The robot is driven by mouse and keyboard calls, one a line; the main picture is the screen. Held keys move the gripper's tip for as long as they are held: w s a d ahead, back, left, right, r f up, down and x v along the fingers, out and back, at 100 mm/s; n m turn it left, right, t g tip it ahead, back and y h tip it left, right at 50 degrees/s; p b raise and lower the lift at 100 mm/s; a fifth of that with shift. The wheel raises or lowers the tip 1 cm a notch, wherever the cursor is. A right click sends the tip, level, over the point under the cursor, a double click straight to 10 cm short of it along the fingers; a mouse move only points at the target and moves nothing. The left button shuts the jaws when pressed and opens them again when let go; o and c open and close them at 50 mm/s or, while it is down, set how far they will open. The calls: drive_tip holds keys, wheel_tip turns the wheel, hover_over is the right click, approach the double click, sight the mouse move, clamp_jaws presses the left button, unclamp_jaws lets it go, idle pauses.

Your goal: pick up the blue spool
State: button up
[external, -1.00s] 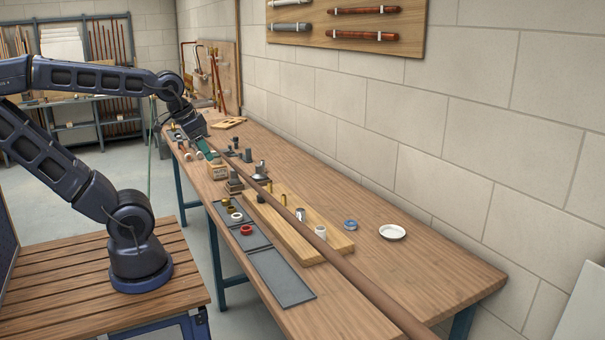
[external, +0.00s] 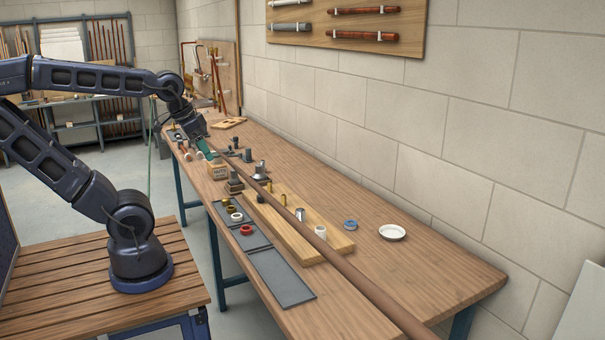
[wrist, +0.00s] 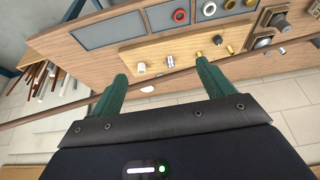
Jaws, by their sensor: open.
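The blue spool (external: 350,225) is a small, low round piece on the bare bench top, right of the wooden board and left of a white dish. My gripper (external: 212,155) is over the far part of the bench, well away from the spool. In the wrist view my gripper (wrist: 160,78) shows two green fingers spread apart with nothing held. A small pale disc between them in that view is too unclear to name.
A long brown pipe (external: 365,284) runs lengthwise over the bench. The wooden board (external: 335,243) carries a white cup (external: 320,232), a metal piece (external: 300,214) and brass pegs. The white dish (external: 392,232) lies beside the spool. Grey trays (external: 281,274) line the left edge.

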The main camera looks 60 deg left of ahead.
drive_tip(key=shift+c, duration=1.1)
drive_tip(key=w+d+f+n+g+h, duration=0.15)
drive_tip(key=w+n, duration=0.35)
drive_tip(key=w, duration=0.9)
drive_tip(key=w+d+f+n+g+h, duration=0.15)
drive_tip(key=w+n, duration=0.25)
drive_tip(key=w, duration=1)
drive_tip(key=w+f+n+g+h, duration=0.2)
drive_tip(key=w+f+n, duration=0.6)
drive_tip(key=w+f, duration=1.35)
drive_tip(key=shift+w+a+x, duration=0.1)
drive_tip(key=shift+w+x, duration=0.05)
drive_tip(key=shift+x, duration=1.5)
drive_tip(key=shift+w+a+x, duration=0.15)
drive_tip(key=shift+w+x, duration=0.05)
drive_tip(key=shift+x, duration=1.45)
drive_tip(key=shift+w+a+x, duration=0.1)
drive_tip(key=shift+w+x, duration=0.05)
drive_tip(key=shift+x, duration=1.55)
drive_tip(key=shift+f, duration=0.1)
drive_tip(key=c, duration=1.1)
